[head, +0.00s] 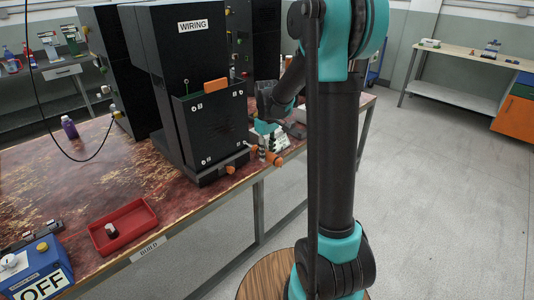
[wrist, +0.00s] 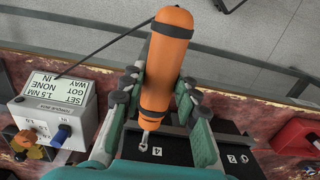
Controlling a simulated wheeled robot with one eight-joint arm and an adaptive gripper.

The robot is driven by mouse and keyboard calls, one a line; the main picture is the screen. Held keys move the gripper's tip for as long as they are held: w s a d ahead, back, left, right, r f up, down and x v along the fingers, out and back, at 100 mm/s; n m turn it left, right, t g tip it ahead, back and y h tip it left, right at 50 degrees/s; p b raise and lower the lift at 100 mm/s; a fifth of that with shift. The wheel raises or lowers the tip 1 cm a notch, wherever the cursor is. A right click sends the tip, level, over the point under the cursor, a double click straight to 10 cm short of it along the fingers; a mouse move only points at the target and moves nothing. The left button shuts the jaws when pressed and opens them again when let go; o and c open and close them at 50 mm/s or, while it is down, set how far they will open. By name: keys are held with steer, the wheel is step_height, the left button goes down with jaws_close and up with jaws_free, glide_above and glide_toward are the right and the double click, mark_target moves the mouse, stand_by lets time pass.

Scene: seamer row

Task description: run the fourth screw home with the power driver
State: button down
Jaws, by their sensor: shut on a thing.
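My gripper (wrist: 168,85) is shut on the orange power driver (wrist: 169,55), with a finger pressed on each side of its body. The driver's lower end is over the black panel near the label 4. A small silver piece (wrist: 146,135) shows just above that label; I cannot tell whether it is the screw or the driver's bit. In the head view my gripper (head: 266,125) is at the right edge of the numbered black panel (head: 212,122), beside an orange end piece (head: 275,158). The contact between bit and screw is hidden.
A red tray (head: 122,226) and a blue box marked OFF (head: 38,272) are on the worn red bench (head: 60,190). A black cable runs past the driver. Open floor lies to the right.

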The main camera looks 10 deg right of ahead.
mark_target(278, 158)
steer(key=shift+w+a, duration=0.25)
steer(key=shift+w, duration=0.1)
stand_by(1.7)
steer(key=shift+s+d, duration=0.1)
steer(key=shift+s+d, duration=0.6)
steer(key=shift+s, duration=0.2)
steer(key=shift+s+d, duration=0.55)
steer(key=shift+s, duration=0.3)
steer(key=shift+s+d, duration=0.6)
steer(key=shift+s, duration=0.2)
